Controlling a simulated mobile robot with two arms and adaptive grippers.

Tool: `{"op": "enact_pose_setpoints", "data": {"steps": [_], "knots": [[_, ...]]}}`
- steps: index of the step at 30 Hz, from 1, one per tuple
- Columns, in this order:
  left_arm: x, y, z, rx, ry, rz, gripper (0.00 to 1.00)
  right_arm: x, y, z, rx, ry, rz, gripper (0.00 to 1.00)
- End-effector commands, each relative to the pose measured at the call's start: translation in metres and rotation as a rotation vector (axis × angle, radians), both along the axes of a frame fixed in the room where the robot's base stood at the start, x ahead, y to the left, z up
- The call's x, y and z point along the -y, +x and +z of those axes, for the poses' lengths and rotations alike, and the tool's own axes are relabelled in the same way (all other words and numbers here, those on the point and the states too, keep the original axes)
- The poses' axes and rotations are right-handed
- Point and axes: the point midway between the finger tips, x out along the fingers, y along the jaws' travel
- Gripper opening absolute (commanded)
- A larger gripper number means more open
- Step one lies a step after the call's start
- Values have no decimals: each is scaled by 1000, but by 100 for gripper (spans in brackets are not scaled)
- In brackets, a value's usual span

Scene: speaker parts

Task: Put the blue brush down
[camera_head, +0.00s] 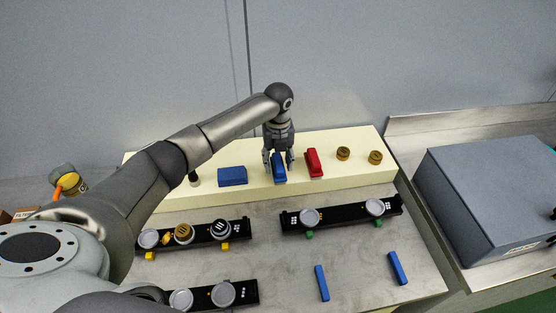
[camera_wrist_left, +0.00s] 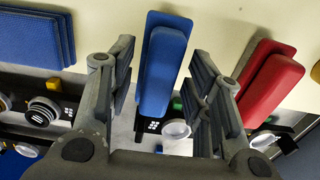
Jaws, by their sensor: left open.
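The blue brush (camera_head: 279,168) stands on the cream raised block (camera_head: 345,178), between a blue pad and a red brush. My left gripper (camera_head: 278,158) is directly over it with its fingers apart, one on each side. In the left wrist view the blue brush (camera_wrist_left: 163,65) lies between the two open fingers (camera_wrist_left: 165,85), with a visible gap on both sides. The brush's underside and its contact with the block are hidden. My right gripper is not in view.
The red brush (camera_head: 314,162) stands close to the right, and the blue pad (camera_head: 232,176) lies to the left. Two brass rings (camera_head: 343,153) sit further right. Black speaker bars (camera_head: 340,214) and blue sticks (camera_head: 322,283) lie on the lower table. A grey box (camera_head: 490,195) stands at right.

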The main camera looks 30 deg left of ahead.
Motion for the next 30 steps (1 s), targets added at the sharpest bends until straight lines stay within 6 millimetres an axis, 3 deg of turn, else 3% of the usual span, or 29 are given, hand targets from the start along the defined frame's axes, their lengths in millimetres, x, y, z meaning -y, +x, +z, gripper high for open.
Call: {"op": "enact_pose_setpoints", "data": {"steps": [8,21,30], "knots": [[0,1,13,4,-1,0,46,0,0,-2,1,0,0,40],[0,1,100,4,-1,0,46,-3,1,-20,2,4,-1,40],[0,0,123,1,-1,1,46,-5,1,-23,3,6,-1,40]]}}
